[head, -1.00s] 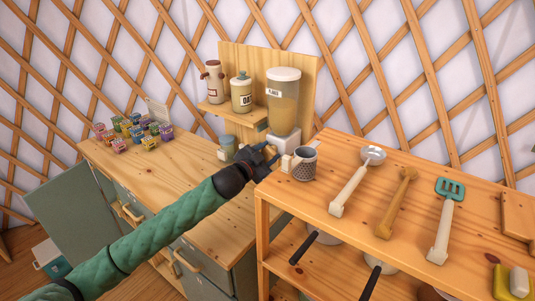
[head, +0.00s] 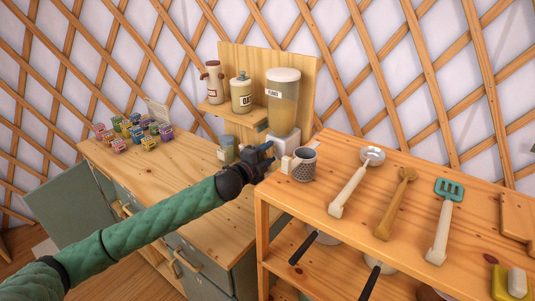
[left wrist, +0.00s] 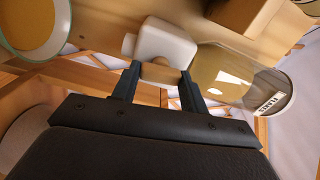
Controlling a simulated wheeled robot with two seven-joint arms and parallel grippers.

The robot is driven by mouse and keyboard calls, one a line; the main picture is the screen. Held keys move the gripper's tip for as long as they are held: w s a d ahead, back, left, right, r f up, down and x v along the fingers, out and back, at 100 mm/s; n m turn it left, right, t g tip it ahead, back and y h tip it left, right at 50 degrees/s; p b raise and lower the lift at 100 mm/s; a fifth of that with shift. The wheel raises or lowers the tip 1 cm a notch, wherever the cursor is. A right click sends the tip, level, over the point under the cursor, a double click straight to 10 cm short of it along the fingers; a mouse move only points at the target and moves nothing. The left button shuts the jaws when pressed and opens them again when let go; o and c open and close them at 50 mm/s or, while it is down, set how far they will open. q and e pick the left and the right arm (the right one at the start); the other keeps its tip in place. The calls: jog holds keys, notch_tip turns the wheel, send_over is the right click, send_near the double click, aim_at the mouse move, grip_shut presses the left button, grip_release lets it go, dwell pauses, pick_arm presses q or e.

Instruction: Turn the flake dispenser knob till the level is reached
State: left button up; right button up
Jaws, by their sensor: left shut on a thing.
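The flake dispenser (head: 283,98) has a clear container with a white lid, a "FLAKES" label and tan contents. Its white base (head: 284,143) stands behind my left gripper (head: 268,154). In the left wrist view the dispenser's clear container (left wrist: 235,78) lies at the right and the white base (left wrist: 165,42) at the top middle. The light wooden knob (left wrist: 160,73) sits between the fingers of my left gripper (left wrist: 160,84), which is shut on it. In the head view the gripper hides the knob. I cannot make out a level mark. My right gripper is not in view.
A patterned mug (head: 304,167) stands close right of my left gripper on the shelf top (head: 330,160), with several utensils beyond. A glass jar (head: 227,150) stands left of the dispenser. Labelled canisters (head: 241,94) stand on a small shelf. Several colourful small items (head: 133,132) sit at the left.

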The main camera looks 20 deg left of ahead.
pick_arm(q)
jog(key=shift+m, duration=0.6)
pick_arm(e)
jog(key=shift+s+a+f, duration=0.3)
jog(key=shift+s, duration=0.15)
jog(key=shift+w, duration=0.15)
pick_arm(q)
jog(key=o, duration=0.9)
jog(key=shift+o, duration=0.4)
jog(key=shift+d, duration=0.1)
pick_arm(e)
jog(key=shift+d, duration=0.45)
pick_arm(q)
jog(key=shift+s+f, duration=0.1)
jog(key=shift+s, duration=0.1)
jog(key=b+v, duration=0.3)
jog(key=v, duration=0.4)
jog(key=shift+s, duration=0.2)
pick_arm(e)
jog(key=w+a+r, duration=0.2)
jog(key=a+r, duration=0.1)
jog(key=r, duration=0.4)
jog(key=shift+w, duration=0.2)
